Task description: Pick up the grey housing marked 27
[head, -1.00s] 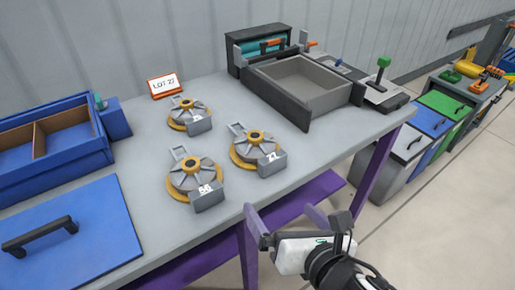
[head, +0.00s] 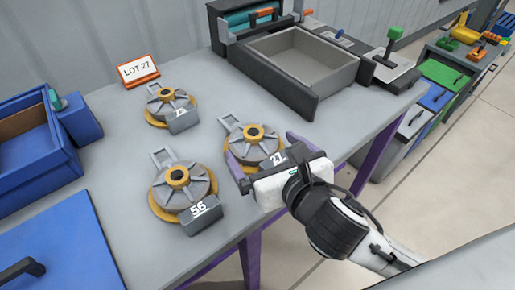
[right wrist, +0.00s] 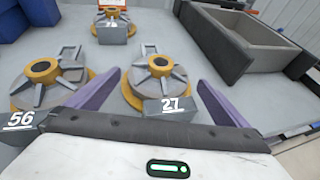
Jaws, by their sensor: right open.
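The grey housing marked 27 (head: 252,139) sits on the table, with a yellow hub and yellow base ring and its number tag at the front. It also shows in the right wrist view (right wrist: 158,72). My right gripper (head: 262,157) is open at the housing's near side, its purple fingers one to each side of it. In the right wrist view the fingers (right wrist: 158,95) flank the housing; I cannot tell whether they touch it. My left gripper is not in view.
A housing marked 56 (head: 180,186) stands close to the left, and another housing (head: 166,102) stands behind. An orange-framed sign reading LOT 27 (head: 138,70) is at the back. A grey open tray (head: 322,80) lies to the right; a blue bin (head: 65,165) stands left.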

